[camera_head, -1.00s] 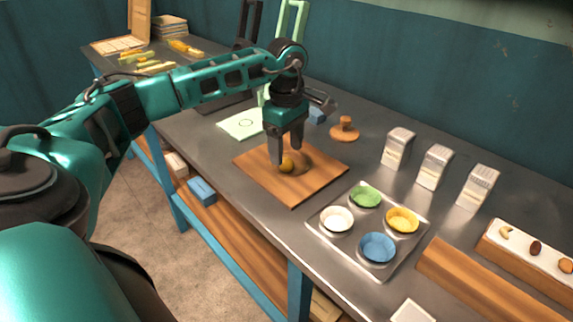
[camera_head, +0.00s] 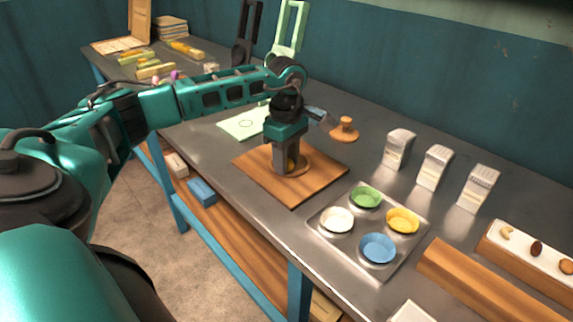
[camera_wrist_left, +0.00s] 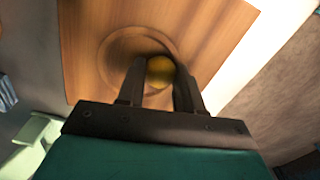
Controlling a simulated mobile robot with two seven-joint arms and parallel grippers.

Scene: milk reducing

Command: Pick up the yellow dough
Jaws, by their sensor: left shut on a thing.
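The yellow dough (camera_wrist_left: 160,72) is a small round ball between the two fingers of my left gripper (camera_wrist_left: 158,88) in the left wrist view. In the head view the left gripper (camera_head: 286,168) points down over the wooden board (camera_head: 314,188), and only a sliver of the dough (camera_head: 291,163) shows beside a finger. The gripper is shut on the dough at the round ring mark of the board. Whether the dough still touches the board cannot be told. My right gripper is not in view.
A metal tray (camera_head: 338,246) with white, green, yellow and blue bowls stands right of the board. Several cartons (camera_head: 434,167) stand behind it. A wooden stamp-like thing (camera_head: 345,130) and a pale green sheet (camera_head: 241,123) lie behind the board.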

